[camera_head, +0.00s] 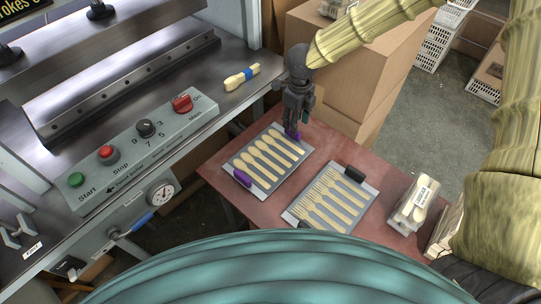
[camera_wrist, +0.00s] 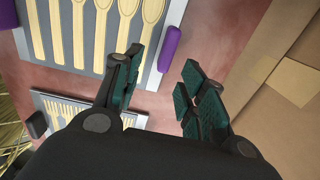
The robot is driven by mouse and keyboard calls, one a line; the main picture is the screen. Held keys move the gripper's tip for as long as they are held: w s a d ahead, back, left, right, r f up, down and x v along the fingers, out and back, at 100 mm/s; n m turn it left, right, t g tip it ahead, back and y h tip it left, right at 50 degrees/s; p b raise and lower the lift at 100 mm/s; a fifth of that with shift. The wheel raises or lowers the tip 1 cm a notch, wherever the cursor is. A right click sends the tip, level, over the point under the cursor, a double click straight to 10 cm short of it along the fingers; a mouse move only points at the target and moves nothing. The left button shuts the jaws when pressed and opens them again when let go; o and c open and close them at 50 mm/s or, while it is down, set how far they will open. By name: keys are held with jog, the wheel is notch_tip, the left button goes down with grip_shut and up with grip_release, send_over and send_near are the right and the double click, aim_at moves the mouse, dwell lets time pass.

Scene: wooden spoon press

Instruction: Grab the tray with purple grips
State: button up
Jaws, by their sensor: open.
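The tray with purple grips (camera_head: 276,176) lies on the red table and holds a row of wooden spoons. One purple grip (camera_head: 242,178) is at its near left end. The other purple grip (camera_head: 292,135) is at its far right end, just under my gripper (camera_head: 293,128). My gripper is empty. From these views I cannot tell whether a finger touches the grip.
A second tray with black grips (camera_head: 368,190) lies to the right, holding wooden forks. A box of wooden cutlery (camera_head: 414,203) stands at the table's right. Cardboard boxes (camera_head: 345,65) rise close behind my gripper. The press control panel (camera_head: 142,150) is at left.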

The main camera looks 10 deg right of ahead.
jog(key=w+f, duration=0.2)
jog(key=f, duration=0.1)
jog(key=shift+w+f, duration=0.15)
jog(key=shift+f, duration=0.05)
jog(key=shift+s+f+p, duration=0.35)
jog(key=shift+f+p, duration=0.2)
jog(key=shift+f, duration=0.05)
notch_tip(320, 180, down, 2)
jog(key=shift+a, duration=0.1)
jog(key=shift+w+f, duration=0.2)
jog(key=shift+f, duration=0.1)
jog(key=shift+s+r, duration=0.1)
jog(key=shift+s, duration=0.05)
grip_shut()
